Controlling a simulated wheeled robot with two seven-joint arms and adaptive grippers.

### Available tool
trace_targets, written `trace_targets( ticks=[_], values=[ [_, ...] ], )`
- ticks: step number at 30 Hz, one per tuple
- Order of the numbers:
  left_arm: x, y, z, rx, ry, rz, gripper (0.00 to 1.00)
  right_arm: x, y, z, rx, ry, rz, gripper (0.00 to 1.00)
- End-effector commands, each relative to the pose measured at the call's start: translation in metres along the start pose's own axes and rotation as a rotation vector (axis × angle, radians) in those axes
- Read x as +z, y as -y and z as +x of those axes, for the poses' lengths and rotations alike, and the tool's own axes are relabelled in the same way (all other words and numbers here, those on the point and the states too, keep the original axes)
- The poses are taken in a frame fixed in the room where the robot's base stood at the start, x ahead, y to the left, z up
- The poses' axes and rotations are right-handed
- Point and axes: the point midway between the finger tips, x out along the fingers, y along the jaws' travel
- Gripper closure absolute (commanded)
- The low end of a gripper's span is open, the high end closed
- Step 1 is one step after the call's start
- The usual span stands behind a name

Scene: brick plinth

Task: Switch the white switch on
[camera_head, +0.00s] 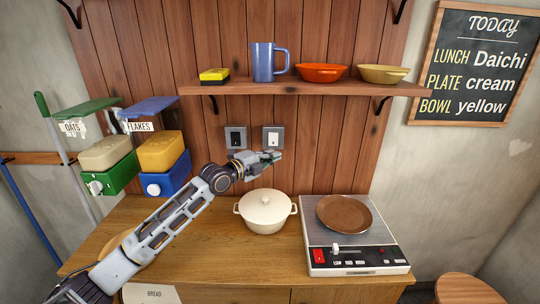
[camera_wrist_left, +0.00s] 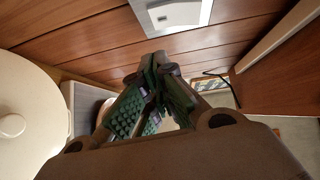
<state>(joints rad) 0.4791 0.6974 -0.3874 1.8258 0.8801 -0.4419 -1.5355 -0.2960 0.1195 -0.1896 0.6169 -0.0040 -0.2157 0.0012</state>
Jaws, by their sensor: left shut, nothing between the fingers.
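The white switch (camera_head: 273,137) is a pale rocker on a grey plate on the plank wall, the right one of two. It also shows at the top of the left wrist view (camera_wrist_left: 178,14), partly cut off by the frame edge. My left gripper (camera_head: 275,156) is shut and empty, just below the white switch in the head view. In the left wrist view its green-padded fingers (camera_wrist_left: 158,62) meet below the switch plate; I cannot tell whether they touch anything. My right gripper is not in view.
A black switch (camera_head: 235,138) sits to the left. A lidded cream pot (camera_head: 265,211) stands on the counter below my gripper. A hot plate (camera_head: 355,258) with a brown plate (camera_head: 344,214) is to the right. A wooden shelf (camera_head: 300,88) with dishes runs above the switches.

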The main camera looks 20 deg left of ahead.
Motion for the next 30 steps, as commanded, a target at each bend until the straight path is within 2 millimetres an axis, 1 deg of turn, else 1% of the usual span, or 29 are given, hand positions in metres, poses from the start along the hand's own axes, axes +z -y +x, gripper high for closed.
trace_targets(
  ticks=[5, 12, 15, 27, 30],
  values=[
    [0.001, -0.001, -0.007, -0.001, 0.001, 0.001, 1.00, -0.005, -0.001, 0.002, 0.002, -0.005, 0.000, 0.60],
    [0.001, -0.003, -0.018, -0.001, 0.001, 0.001, 1.00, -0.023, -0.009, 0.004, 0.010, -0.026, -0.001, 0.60],
    [0.001, -0.004, -0.024, 0.000, 0.001, 0.002, 1.00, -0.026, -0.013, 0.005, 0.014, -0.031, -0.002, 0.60],
    [0.002, -0.009, -0.056, 0.000, 0.001, 0.002, 1.00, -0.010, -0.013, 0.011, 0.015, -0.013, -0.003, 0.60],
    [0.003, -0.011, -0.063, 0.001, 0.002, 0.002, 1.00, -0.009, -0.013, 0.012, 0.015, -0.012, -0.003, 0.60]
  ],
)
